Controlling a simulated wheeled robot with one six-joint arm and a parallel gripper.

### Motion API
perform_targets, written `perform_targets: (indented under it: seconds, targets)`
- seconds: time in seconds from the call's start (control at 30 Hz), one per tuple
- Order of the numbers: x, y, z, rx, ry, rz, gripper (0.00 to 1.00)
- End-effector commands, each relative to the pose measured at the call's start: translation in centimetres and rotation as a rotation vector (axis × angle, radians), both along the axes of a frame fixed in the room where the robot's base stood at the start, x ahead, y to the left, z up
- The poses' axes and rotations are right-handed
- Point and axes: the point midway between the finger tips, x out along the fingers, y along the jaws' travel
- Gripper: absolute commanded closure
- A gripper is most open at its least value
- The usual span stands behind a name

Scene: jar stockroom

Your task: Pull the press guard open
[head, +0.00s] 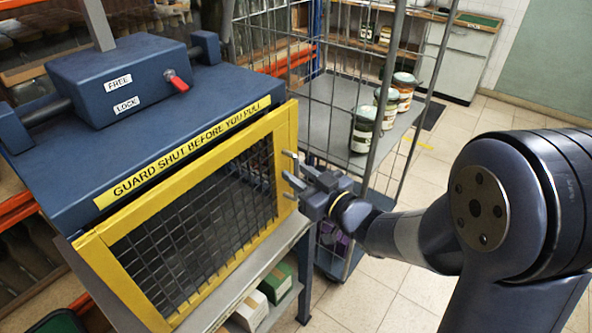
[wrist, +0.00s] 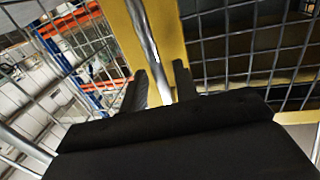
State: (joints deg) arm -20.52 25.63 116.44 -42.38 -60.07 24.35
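The press guard (head: 92,252) is a yellow frame with dark wire mesh on the front of the blue press (head: 60,195). It looks shut against the press. A label above it reads "GUARD SHUT BEFORE YOU PULL". My gripper (head: 291,172) is at the guard's right edge, its fingers apart. In the wrist view, a metal bar handle (wrist: 145,38) in front of the yellow frame (wrist: 171,35) runs between my two fingers (wrist: 164,82). I cannot tell whether either finger touches it. A red lever (head: 178,81) sits on the press top beside FREE and LOCK labels.
A wire roll cage (head: 335,95) holding several jars (head: 363,130) stands just right of the guard, behind my gripper. Boxes (head: 275,284) sit on a shelf below the press. Tiled floor (head: 415,290) shows clear at lower right.

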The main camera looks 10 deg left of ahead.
Motion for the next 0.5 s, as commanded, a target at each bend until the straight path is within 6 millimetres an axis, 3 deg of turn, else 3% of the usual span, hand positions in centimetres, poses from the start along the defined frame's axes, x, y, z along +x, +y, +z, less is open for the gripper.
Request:
perform_targets:
  seconds: [0.4, 0.5]
  targets:
    - [0.62, 0.96, -0.03, 0.000, 0.000, 0.000, 0.71]
    - [0.62, 0.95, -0.02, 0.000, 0.000, 0.000, 0.78]
